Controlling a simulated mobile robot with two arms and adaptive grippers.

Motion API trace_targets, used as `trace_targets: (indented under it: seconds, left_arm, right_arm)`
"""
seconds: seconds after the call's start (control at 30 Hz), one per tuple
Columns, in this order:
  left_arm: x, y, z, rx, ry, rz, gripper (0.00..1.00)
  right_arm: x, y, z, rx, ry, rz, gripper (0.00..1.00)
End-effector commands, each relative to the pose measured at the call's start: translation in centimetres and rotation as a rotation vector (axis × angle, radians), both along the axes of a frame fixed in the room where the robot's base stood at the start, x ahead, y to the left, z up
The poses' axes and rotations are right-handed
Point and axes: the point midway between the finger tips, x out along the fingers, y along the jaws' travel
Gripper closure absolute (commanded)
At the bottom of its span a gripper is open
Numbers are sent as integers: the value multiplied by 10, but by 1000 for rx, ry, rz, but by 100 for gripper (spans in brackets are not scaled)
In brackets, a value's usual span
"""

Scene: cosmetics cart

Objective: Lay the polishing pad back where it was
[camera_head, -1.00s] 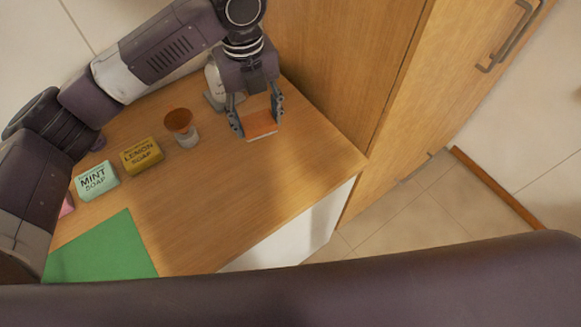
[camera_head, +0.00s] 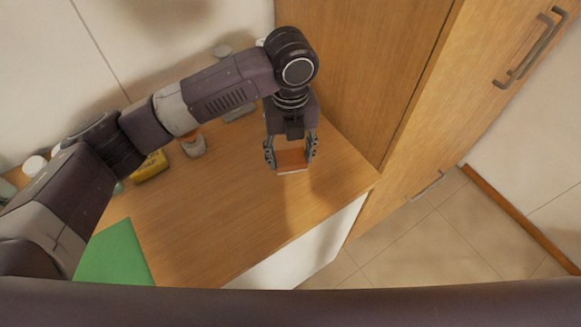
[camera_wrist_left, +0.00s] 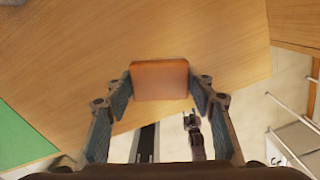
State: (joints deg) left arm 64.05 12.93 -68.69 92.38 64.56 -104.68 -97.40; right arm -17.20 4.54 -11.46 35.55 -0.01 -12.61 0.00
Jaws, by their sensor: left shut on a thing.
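The polishing pad (camera_head: 292,160) is an orange-brown block with a pale lower edge. My left gripper (camera_head: 291,158) is shut on it, with one finger on each side, over the right part of the wooden cart top (camera_head: 220,222). In the left wrist view the pad (camera_wrist_left: 160,80) sits between the two fingertips (camera_wrist_left: 160,88) with wood behind it. I cannot tell whether the pad touches the wood or hangs just above it.
A green mat (camera_head: 115,255) lies at the front left. A yellow soap box (camera_head: 150,167) and a cup (camera_head: 194,147) stand behind, partly hidden by my left arm. A tall wooden cabinet (camera_head: 350,70) borders the back right. The middle of the top is clear.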

Motion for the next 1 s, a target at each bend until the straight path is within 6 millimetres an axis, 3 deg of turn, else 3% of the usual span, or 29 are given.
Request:
trace_targets:
  seconds: [0.53, 0.9, 0.93, 1.0]
  left_arm:
    - [-1, 0, -62, 2, 2, 0, 73]
    - [0, 0, -68, 0, -1, -1, 73]
    - [0, 0, -68, 0, -1, -1, 49]
    - [0, 0, -68, 0, -1, -1, 42]
  right_arm:
    - [-1, 0, 13, 0, 1, 0, 71]
    - [-1, 0, 12, 0, 1, 0, 71]
    - [-1, 0, 12, 0, 1, 0, 71]
    - [-1, 0, 12, 0, 1, 0, 71]
